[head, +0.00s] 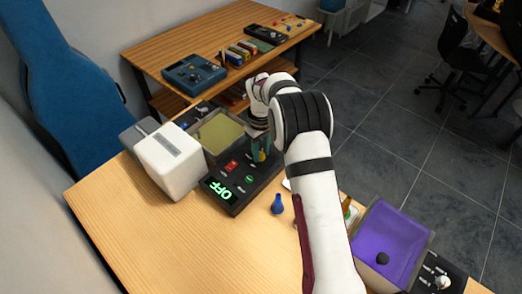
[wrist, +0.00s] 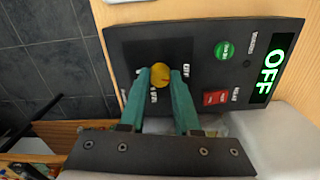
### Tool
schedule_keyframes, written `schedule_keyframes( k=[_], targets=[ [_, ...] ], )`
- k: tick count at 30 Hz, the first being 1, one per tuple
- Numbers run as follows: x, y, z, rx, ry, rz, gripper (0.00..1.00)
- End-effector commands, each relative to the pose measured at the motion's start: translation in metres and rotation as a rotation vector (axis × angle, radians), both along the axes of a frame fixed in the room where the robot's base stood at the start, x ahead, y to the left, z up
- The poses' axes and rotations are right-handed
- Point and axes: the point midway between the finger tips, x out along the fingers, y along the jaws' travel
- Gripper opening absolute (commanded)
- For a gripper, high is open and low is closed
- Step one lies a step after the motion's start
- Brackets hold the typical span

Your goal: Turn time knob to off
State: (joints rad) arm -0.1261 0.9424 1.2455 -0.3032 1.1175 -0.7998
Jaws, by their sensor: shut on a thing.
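A black control panel (head: 232,200) lies on the wooden table, and it also shows in the wrist view (wrist: 215,30). Its display (wrist: 271,68) reads OFF in green. A round yellow knob (wrist: 160,75) sits on the panel, with small labels around it, one of which looks like OFF. The knob's exact pointer direction is hard to read. My gripper (wrist: 161,77) has its two teal fingers on either side of the knob, closed on it. In the head view my gripper (head: 260,150) is over the panel's far end, and my arm partly hides the area.
The panel also carries a green button (wrist: 224,50) and a red switch (wrist: 216,98). A white box (head: 170,160) and a yellow-green topped container (head: 218,132) stand close by. A small blue object (head: 277,204) and a purple bin (head: 400,215) are nearer. The table's front left is clear.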

Motion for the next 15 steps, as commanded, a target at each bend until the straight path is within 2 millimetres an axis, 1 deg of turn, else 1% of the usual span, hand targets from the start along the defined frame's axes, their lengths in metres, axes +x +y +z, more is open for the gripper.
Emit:
schedule_keyframes(
  k=[6,15],
  targets=[
    [0.0004,0.0002,0.0008,0.000,-0.002,0.105,0.00],
    [0.0005,0.0002,0.0008,0.000,-0.002,0.171,0.00]
  ],
)
